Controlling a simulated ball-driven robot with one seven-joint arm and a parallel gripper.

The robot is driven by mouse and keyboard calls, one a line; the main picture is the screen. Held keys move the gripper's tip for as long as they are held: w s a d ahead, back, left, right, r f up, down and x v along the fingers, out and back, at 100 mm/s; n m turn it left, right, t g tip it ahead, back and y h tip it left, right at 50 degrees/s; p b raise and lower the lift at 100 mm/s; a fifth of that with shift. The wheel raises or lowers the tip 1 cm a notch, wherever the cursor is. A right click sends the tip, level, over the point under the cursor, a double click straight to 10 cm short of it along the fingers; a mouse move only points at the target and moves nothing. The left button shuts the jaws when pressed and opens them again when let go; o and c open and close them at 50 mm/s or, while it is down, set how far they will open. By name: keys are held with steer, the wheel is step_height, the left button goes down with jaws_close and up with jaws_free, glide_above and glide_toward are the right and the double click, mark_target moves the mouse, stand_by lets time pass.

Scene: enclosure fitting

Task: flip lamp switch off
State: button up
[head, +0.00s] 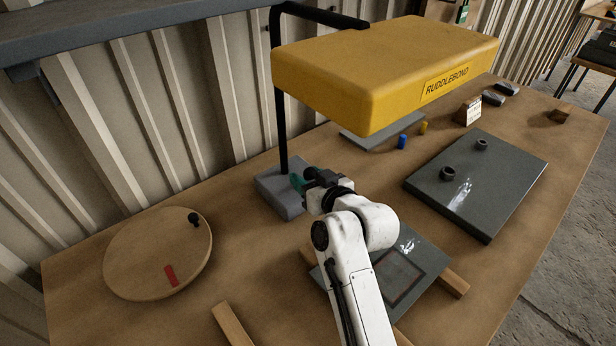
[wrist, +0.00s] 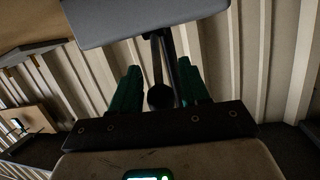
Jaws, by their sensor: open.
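The lamp has a yellow shade (head: 385,65) marked RUDDLEBOND, a black post (head: 280,130) and a grey base (head: 280,195) on the table. My gripper (head: 299,183), with green fingers, is beside the base, just right of the post's foot. In the wrist view my gripper (wrist: 159,75) is open, its two green fingers apart. A grey block, probably the lamp base (wrist: 140,20), lies beyond the fingertips. A dark stem with a rounded end (wrist: 160,97) shows between the fingers; I cannot tell whether it is the switch. The arm and fingers partly hide the base in the head view.
A round wooden board (head: 140,255) with a red piece lies to the left. A dark grey panel (head: 500,165) lies to the right, and another plate (head: 415,265) rests on wooden strips beside my arm. The shade overhangs the table behind my gripper. A corrugated wall stands behind.

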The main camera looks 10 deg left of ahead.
mark_target(308, 169)
steer(key=shift+r, duration=0.1)
steer(key=shift+r, duration=0.35)
step_height(308, 169, up, 3)
steer(key=shift+s+f+b, duration=0.1)
steer(key=shift+f+b, duration=0.05)
steer(key=shift+b, duration=0.15)
steer(key=s+d+r, duration=0.4)
steer(key=s+r, duration=0.5)
steer(key=s, duration=0.4)
steer(key=shift+d+r, duration=0.15)
steer(key=shift+r, duration=0.05)
steer(key=shift+s, duration=0.1)
